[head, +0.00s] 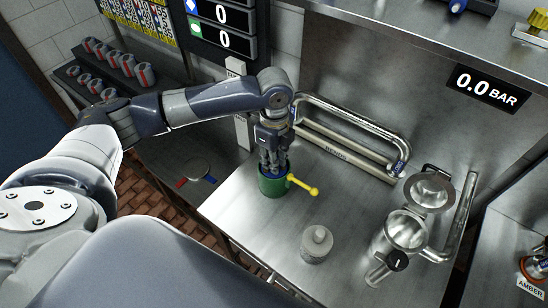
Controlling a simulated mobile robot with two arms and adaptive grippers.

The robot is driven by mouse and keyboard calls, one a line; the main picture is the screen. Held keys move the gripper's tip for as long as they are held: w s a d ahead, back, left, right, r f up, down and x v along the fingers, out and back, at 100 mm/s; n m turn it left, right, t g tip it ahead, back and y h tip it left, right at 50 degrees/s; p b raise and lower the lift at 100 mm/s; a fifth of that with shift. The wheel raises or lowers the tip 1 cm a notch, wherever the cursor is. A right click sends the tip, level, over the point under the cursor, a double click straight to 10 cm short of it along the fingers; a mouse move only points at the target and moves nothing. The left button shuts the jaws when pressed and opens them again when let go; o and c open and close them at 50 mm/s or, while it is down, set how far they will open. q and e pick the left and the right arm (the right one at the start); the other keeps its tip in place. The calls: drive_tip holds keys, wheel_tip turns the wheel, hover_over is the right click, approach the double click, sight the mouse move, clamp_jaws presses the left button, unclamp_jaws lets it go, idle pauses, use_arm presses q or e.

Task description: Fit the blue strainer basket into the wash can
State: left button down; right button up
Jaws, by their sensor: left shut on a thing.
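A green can (272,187) stands on the steel bench, and I take it for the wash can. A yellow rod with a ball end (305,186) sticks out at its right side. My left gripper (272,168) points straight down with its fingertips at the can's mouth. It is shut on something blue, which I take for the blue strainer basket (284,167). Only slivers of blue show between and beside the fingers; the rest is hidden by the fingers and the can wall. I cannot tell how deep it sits. My right gripper is out of view.
A ribbed grey knob-like piece (317,243) stands on the bench in front. Steel cups with pipework (407,230) stand at the right. Bent steel pipes (345,140) run along the back. The bench between the can and the cups is mostly clear.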

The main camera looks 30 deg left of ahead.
use_arm(q)
drive_tip(key=c, duration=1.5)
unclamp_jaws()
drive_tip(key=shift+r, duration=0.55)
wheel_tip(320, 180, up, 11)
drive_tip(key=b, duration=0.2)
drive_tip(key=shift+b, duration=0.35)
